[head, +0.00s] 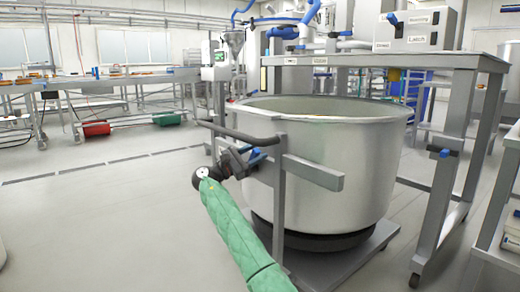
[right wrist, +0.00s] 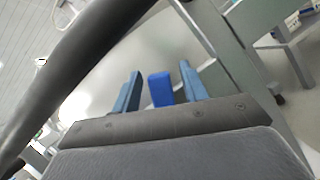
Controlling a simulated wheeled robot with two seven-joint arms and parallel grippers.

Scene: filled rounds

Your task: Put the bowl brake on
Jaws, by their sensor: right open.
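The large steel bowl (head: 325,165) stands on a low wheeled base (head: 350,268) with an upright post and a dark push handle (head: 240,133). My right gripper (head: 256,158) is at the bowl's left side, just below the handle. In the right wrist view, its two blue fingers (right wrist: 160,78) are open on either side of a small blue block (right wrist: 160,90), likely the brake lever. A gap shows on each side of the block. In the head view the block cannot be told from the blue fingers. My left gripper is not in view.
The dark handle crosses close to the gripper in the right wrist view (right wrist: 75,60). A steel table (head: 400,60) with a labelled control box (head: 417,30) stands behind and right of the bowl. The floor at the left (head: 110,220) is clear.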

